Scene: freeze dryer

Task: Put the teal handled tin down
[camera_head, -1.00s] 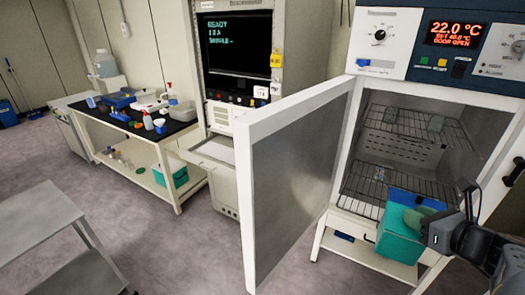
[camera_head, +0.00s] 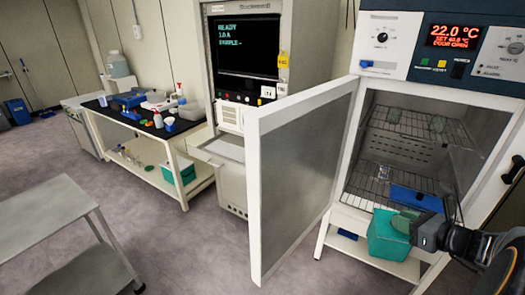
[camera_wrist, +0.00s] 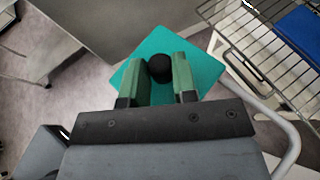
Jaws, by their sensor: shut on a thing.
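The teal tin (camera_head: 388,243) hangs in my gripper (camera_head: 405,222), just in front of the open cabinet and below its lower rack. In the wrist view my gripper's green fingers (camera_wrist: 165,62) are shut on the tin's black knob (camera_wrist: 160,68). The tin's flat teal top (camera_wrist: 205,68) shows around the fingers. I see no surface touching the tin's underside, though its base is partly hidden.
The cabinet's lower wire rack (camera_head: 372,187) holds a blue item (camera_head: 415,199). The open door (camera_head: 300,180) stands left of the tin. A grey cart (camera_head: 45,225) and a black-topped bench (camera_head: 150,128) are further left, with clear floor between.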

